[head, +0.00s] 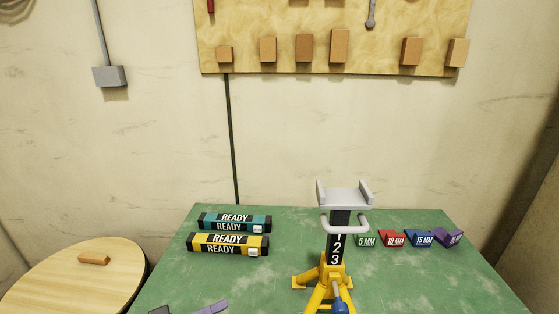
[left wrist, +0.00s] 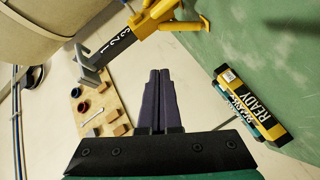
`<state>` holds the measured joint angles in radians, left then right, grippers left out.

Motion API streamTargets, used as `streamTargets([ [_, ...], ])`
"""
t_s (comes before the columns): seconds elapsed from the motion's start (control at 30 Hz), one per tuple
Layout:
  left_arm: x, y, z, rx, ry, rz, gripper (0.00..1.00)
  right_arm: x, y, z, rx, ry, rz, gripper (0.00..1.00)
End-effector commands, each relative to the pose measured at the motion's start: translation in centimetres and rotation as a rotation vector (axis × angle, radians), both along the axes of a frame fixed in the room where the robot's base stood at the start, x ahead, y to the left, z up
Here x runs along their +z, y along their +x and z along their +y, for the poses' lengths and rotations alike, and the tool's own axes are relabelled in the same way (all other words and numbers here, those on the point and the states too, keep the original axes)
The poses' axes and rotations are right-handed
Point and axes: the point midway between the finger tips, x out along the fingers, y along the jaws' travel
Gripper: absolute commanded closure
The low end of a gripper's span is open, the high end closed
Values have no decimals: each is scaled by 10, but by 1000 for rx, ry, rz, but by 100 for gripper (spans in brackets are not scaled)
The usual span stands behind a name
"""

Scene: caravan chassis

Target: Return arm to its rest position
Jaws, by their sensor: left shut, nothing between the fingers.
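My left gripper (left wrist: 158,76) shows in the left wrist view with its two dark purple fingers together and nothing between them. In the head view only a small purple piece (head: 211,307) shows at the bottom edge, apparently its fingers; the rest is cut off. The gripper touches nothing that I can see. My right gripper is in neither view.
A yellow jack stand (head: 335,272) with a grey cradle stands on the green table (head: 420,285). Teal (head: 235,222) and yellow (head: 228,244) READY boxes lie left of it. Coloured MM blocks (head: 391,239) are at right. A round wooden table (head: 60,285) is far left.

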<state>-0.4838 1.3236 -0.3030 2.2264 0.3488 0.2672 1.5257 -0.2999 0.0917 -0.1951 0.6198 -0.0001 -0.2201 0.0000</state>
Motion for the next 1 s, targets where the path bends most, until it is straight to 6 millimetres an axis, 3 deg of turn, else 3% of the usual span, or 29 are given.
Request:
streamTargets([
  [0.17,-32,15,11,159,290,-99,100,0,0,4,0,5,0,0],
  [0.33,-72,8,46,256,716,-63,100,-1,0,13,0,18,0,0],
  [0.6,-115,-54,86,127,1100,187,100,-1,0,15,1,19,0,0],
  [0.8,-130,-116,93,-75,1199,384,100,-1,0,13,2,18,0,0],
  [1.0,-226,-104,92,-101,1211,405,100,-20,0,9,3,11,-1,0],
])
